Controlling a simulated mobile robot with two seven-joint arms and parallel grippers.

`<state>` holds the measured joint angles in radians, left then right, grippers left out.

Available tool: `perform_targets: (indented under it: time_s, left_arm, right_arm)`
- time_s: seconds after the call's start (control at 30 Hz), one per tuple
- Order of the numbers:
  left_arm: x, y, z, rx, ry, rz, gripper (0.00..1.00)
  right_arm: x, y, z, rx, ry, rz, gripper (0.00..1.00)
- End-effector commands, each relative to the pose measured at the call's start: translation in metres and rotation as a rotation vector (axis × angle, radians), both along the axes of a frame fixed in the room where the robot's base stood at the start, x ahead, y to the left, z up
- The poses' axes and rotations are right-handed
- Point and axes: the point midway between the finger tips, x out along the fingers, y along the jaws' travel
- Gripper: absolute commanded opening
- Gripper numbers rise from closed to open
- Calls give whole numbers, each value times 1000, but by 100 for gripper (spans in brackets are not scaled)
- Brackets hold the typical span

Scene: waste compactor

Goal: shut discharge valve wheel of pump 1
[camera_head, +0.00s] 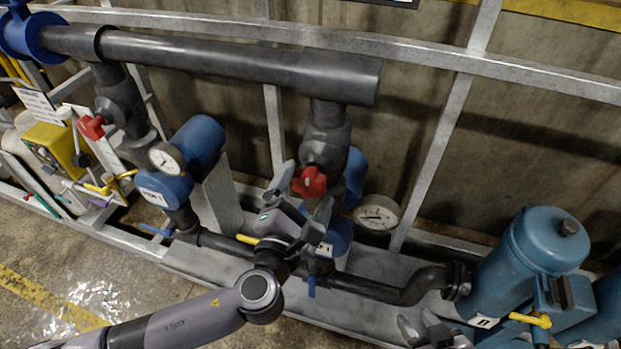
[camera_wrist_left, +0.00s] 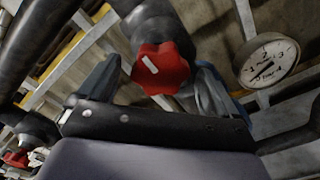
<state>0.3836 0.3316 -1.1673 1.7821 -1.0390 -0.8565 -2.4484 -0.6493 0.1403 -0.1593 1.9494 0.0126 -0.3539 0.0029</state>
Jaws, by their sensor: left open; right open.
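A red valve wheel (camera_head: 309,182) is on the dark vertical pipe in the middle of the head view. It also shows in the left wrist view (camera_wrist_left: 161,69), with a white mark on its face. A second red wheel (camera_head: 91,127) is on the left pipe. The pump labels are too small to read surely. My left gripper (camera_head: 301,190) is open, its fingers on either side of the middle wheel; I cannot tell if they touch it. In the wrist view the wheel appears between the fingers. My right gripper (camera_head: 425,328) is open and empty at the bottom edge, partly cut off.
A thick dark pipe (camera_head: 230,58) runs across above the wheels. Pressure gauges stand beside the left pump (camera_head: 167,158) and right of the middle valve (camera_head: 377,214). A blue-green cylinder (camera_head: 530,255) stands at the right. Grey frame bars (camera_head: 446,135) cross behind.

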Motion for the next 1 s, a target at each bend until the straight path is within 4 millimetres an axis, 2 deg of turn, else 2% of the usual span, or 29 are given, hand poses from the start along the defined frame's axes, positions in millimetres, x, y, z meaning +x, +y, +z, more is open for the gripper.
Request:
perform_targets:
  time_s: [0.1, 0.3, 0.87, 1.0]
  left_arm:
    - [-17, 5, -1, 1, 3, -1, 93]
    - [-32, 10, 0, 1, 1, -1, 93]
    - [-33, 11, 0, -1, 3, -1, 93]
    - [-34, 13, -7, -91, 65, 8, 93]
  right_arm:
    - [0, 0, -1, 0, 0, 0, 43]
    - [0, 0, -1, 0, 0, 0, 43]
    - [0, 0, -1, 0, 0, 0, 43]
    - [0, 0, -1, 0, 0, 0, 43]
